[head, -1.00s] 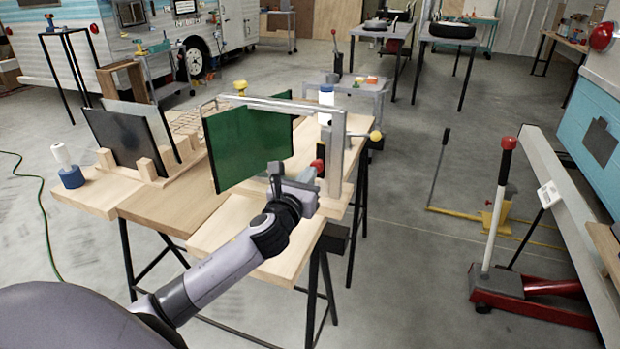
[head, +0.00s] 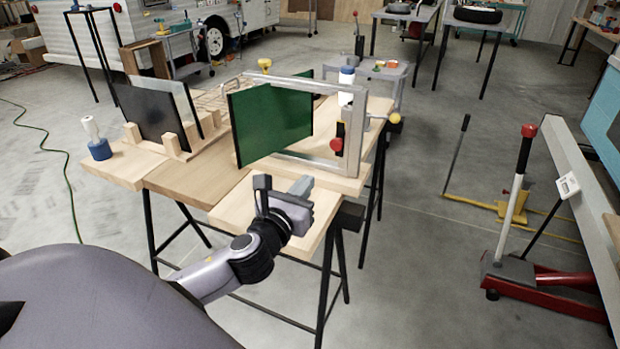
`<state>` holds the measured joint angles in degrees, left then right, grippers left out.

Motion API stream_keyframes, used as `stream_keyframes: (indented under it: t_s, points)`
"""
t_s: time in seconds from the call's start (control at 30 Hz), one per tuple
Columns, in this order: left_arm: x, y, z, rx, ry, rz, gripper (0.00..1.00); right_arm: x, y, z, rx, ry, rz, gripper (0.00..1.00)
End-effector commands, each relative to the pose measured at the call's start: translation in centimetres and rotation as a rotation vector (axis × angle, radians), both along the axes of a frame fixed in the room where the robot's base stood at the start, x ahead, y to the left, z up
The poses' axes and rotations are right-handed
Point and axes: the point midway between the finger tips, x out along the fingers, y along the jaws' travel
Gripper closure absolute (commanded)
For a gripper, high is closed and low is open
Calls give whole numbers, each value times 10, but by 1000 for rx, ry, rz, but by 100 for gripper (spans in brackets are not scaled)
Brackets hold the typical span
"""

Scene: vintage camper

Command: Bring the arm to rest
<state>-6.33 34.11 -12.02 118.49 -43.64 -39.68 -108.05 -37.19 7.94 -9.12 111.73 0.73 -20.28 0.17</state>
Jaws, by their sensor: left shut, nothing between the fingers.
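My left arm comes in from the lower left, and its gripper (head: 303,184) is over the front corner of the wooden bench (head: 240,212). The gripper is shut and empty. It is just in front of and below a metal frame (head: 290,155) with a red knob (head: 336,144), and looks apart from it. A green panel (head: 270,124) stands upright at the frame. My right gripper is not in view.
A wooden rack (head: 170,152) holding dark panels (head: 150,115) and a blue-based bottle (head: 98,145) stand on the bench's left. A white bottle (head: 346,85) is behind the frame. A red floor jack (head: 530,275) stands right; floor between is clear.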

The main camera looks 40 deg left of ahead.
Motion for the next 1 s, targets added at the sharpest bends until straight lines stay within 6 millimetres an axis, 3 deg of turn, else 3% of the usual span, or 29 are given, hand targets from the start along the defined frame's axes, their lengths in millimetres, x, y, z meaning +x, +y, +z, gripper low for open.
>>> stream_keyframes:
  t_s: [0.73,0.87,1.0]
  points:
    - [-5,-1,-4,-51,5,10,100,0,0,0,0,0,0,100]
    - [-19,-3,-21,-294,26,66,100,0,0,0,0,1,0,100]
    - [-48,-8,-54,-731,57,203,100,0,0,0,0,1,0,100]
